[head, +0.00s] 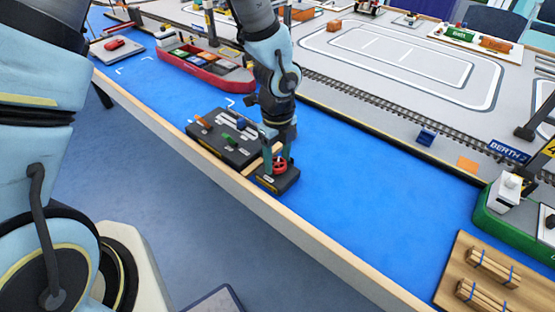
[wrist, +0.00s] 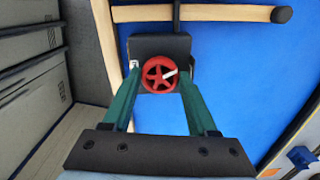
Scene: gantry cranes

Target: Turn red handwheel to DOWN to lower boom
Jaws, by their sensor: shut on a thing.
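The red handwheel (head: 279,167) sits on a small black box (head: 285,183) at the near edge of the blue table. In the wrist view the handwheel (wrist: 153,84) shows its spokes and a white mark pointing to the right. My gripper (head: 278,161) points down over the box, with its green fingers on either side of the wheel. In the wrist view my gripper (wrist: 160,72) is shut on the wheel, one finger at its left rim and one at its right. A pale label shows at the left finger's tip, but I cannot read it or any DOWN marking.
A black panel (head: 213,150) with several coloured levers stands left of the box. A wooden rail (head: 305,238) edges the table. A red ship (head: 215,76) lies behind, and a green ship (head: 497,222) at the right. The blue surface (head: 365,200) right of the box is clear.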

